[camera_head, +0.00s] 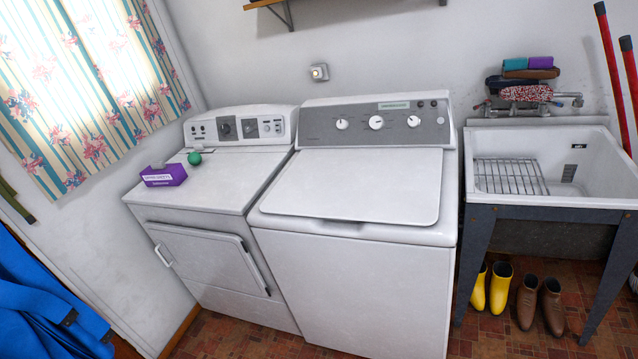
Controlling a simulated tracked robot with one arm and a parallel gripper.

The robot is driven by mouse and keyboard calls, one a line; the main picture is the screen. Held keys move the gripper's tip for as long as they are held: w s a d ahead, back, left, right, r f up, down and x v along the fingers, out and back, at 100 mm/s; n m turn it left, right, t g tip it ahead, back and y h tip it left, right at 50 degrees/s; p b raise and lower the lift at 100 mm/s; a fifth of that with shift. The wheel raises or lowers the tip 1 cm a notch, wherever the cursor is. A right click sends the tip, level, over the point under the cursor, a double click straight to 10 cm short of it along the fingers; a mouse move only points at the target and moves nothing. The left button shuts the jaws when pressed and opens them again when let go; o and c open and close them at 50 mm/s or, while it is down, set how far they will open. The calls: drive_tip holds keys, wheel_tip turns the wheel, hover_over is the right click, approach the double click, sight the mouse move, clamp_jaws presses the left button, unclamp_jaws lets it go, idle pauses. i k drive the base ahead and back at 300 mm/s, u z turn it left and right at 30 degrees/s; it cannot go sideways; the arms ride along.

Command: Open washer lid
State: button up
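The washer (350,285) is the white top-loading machine in the middle of the head camera view. Its grey control panel (375,123) with several knobs stands upright along its back edge. The washer lid (358,184) is a flat white panel lying shut on top of the washer. A small notch shows under the middle of the lid's front edge. Nothing lies on the lid. My gripper is not in view.
A dryer (207,188) stands left of the washer, with a purple box (164,176) and green ball (195,158) on top. A utility sink (548,185) stands right, boots (500,288) beneath. A shelf (330,12) hangs above. Red poles (611,75) lean at right.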

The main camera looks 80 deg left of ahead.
sight(401, 185)
drive_tip(key=u, duration=0.55)
drive_tip(key=i, duration=1)
drive_tip(key=u, duration=0.6)
